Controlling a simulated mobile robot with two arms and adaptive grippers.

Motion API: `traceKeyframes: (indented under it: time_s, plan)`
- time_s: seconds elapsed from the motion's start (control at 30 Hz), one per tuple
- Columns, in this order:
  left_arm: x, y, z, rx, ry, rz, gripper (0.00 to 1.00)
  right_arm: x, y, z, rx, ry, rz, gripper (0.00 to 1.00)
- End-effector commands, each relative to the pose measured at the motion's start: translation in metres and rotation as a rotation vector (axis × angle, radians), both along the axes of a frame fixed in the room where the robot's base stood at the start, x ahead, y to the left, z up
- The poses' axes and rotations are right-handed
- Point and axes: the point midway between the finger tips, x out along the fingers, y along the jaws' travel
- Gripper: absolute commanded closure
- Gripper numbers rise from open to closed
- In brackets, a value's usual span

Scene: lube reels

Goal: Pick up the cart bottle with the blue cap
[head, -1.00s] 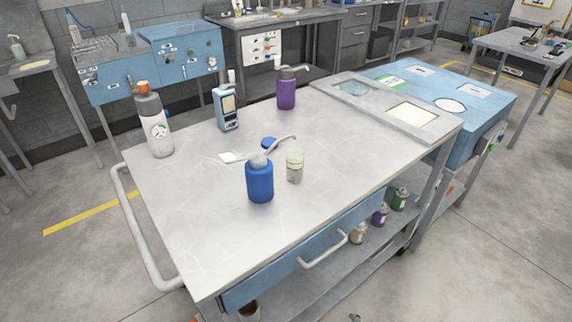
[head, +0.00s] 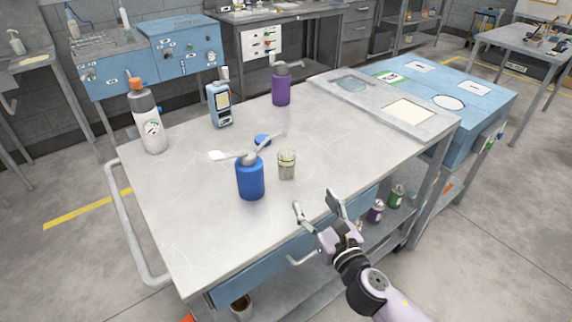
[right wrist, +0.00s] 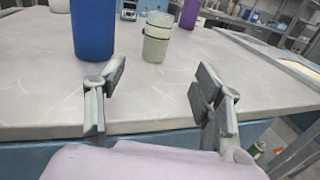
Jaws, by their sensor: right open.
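A blue bottle (head: 250,180) with a grey spouted top stands upright on the grey cart top (head: 200,225); its body also shows in the right wrist view (right wrist: 93,30). A small round blue piece (head: 262,140), perhaps a cap, lies behind it. I cannot make out a blue cap fitted on any bottle. My right gripper (head: 316,205) is open and empty at the cart's front edge, short of the bottle and jar. My left gripper is out of view.
A grey tray (head: 385,105) occupies the far right. Small bottles stand on the lower shelf. The front left of the top is clear.

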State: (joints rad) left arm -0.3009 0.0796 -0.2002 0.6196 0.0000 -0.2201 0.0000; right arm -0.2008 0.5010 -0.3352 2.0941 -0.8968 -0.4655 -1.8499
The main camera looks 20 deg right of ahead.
Motion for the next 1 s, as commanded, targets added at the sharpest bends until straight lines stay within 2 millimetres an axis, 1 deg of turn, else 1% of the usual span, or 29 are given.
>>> traceKeyframes:
  time_s: [0.07, 0.17, 0.5, 0.6, 0.7, 0.87, 1.0]
  plan:
    - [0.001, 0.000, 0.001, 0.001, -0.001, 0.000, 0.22, 0.005, 0.002, 0.002, -0.032, -0.010, 0.010, 0.38]
    - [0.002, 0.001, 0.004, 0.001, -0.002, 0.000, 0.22, 0.018, 0.003, 0.003, -0.037, -0.012, 0.010, 0.38]
    - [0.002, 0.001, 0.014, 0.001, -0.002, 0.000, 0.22, 0.089, 0.009, 0.003, -0.031, -0.010, 0.008, 0.38]
    - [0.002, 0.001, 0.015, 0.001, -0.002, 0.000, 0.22, 0.106, 0.010, 0.002, -0.031, -0.010, 0.009, 0.38]
    - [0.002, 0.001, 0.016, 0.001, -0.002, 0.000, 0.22, 0.117, 0.011, 0.002, -0.030, -0.009, 0.009, 0.38]
    - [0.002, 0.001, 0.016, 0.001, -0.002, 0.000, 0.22, 0.125, 0.012, 0.001, -0.030, -0.008, 0.010, 0.38]
    - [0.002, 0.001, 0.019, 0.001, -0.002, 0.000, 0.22, 0.141, 0.014, 0.002, -0.028, -0.009, 0.009, 0.38]
